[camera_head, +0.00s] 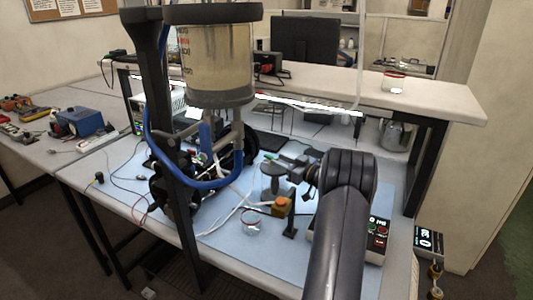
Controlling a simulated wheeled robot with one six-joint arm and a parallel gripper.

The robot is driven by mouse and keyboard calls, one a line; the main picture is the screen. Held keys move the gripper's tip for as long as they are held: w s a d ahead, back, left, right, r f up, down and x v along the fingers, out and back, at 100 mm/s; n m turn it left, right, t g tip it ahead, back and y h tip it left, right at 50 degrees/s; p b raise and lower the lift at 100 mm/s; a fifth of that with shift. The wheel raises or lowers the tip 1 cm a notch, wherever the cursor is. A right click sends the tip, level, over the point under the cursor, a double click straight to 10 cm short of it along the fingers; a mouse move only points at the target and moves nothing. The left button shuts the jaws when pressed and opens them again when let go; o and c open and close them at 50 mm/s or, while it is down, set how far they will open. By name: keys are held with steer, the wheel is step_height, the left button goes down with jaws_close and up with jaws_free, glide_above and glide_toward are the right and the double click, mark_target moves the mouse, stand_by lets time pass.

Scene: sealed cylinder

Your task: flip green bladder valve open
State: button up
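A small green piece (271,157), which looks like the green valve handle, shows near the middle of the bench, above a dark round part. My gripper (287,164) is at the end of my dark arm, just right of the green piece, pointing left. The two look very close; I cannot tell whether they touch. The fingers are small and dark, so I cannot tell whether they are open or shut. The valve's body and the handle's angle are not clear. A clear cylinder of yellowish liquid (217,72) hangs on a black stand to the left.
A blue tube (200,183) loops below the cylinder, beside the black stand post (176,160). An orange-topped block (281,203), a small glass jar (250,222) and a control box with red and green buttons (377,236) are nearby. The blue mat's front left is mostly clear.

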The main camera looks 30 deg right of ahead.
mark_target(269, 156)
steer(key=p+x, duration=0.1)
steer(key=x, duration=0.5)
steer(key=shift+c, duration=0.2)
jaws_close()
